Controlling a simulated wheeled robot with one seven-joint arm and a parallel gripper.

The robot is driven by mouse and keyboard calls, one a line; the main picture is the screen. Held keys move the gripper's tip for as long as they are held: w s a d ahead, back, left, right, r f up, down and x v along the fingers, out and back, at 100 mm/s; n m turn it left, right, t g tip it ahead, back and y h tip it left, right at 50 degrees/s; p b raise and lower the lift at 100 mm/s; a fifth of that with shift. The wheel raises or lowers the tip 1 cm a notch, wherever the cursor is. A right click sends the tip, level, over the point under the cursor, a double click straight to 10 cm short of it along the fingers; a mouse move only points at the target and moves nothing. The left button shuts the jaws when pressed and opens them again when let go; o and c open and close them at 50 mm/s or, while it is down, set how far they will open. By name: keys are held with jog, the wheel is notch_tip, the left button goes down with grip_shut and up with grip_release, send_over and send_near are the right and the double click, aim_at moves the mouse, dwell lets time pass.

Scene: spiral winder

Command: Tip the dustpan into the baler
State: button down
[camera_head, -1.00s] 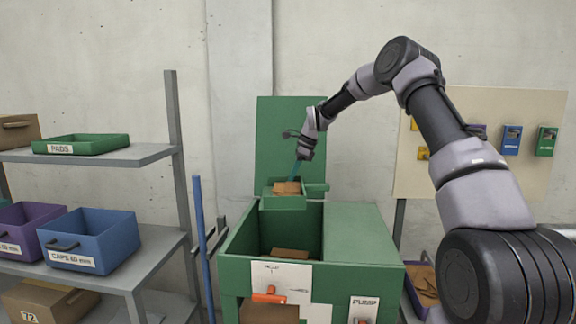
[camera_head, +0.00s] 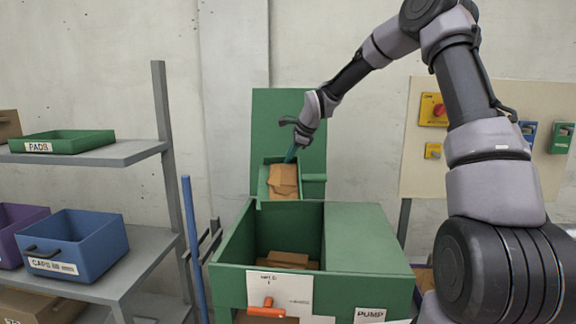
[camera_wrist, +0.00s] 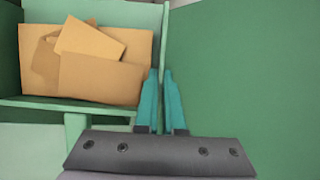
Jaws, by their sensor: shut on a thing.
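The green dustpan (camera_head: 263,182) is above the back of the baler's opening, tilted towards the camera. Flat pieces of brown cardboard (camera_head: 284,180) lie in it. My gripper (camera_head: 291,155) is shut on the dustpan. In the wrist view, the teal fingers of my gripper (camera_wrist: 161,80) pinch the right side wall of the dustpan (camera_wrist: 70,105), and several cardboard pieces (camera_wrist: 100,65) rest inside. The green baler (camera_head: 365,235) stands open on top, its lid (camera_head: 290,108) upright behind the dustpan. Some cardboard (camera_head: 288,260) lies in the baler's chamber.
The baler's front has an orange handle (camera_head: 266,310) and a PUMP label (camera_head: 370,314). A grey shelf (camera_head: 90,153) with a green tray (camera_head: 62,143) and a blue bin (camera_head: 78,245) stands left. A blue pole (camera_head: 194,245) stands between. A switch panel (camera_head: 480,165) is at right.

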jog(key=s+r+n+t, duration=0.1)
jog(key=s+r+t, duration=0.3)
jog(key=s, duration=0.3)
jog(key=s+r+n+t+y, duration=0.1)
jog(key=s+r+n+t, duration=0.1)
jog(key=s+r+t, duration=0.2)
jog(key=shift+s+a+r+t, duration=0.3)
jog(key=shift+s+t, duration=0.8)
jog(key=shift+s, duration=0.7)
jog(key=shift+w, duration=0.1)
dwell(1.2)
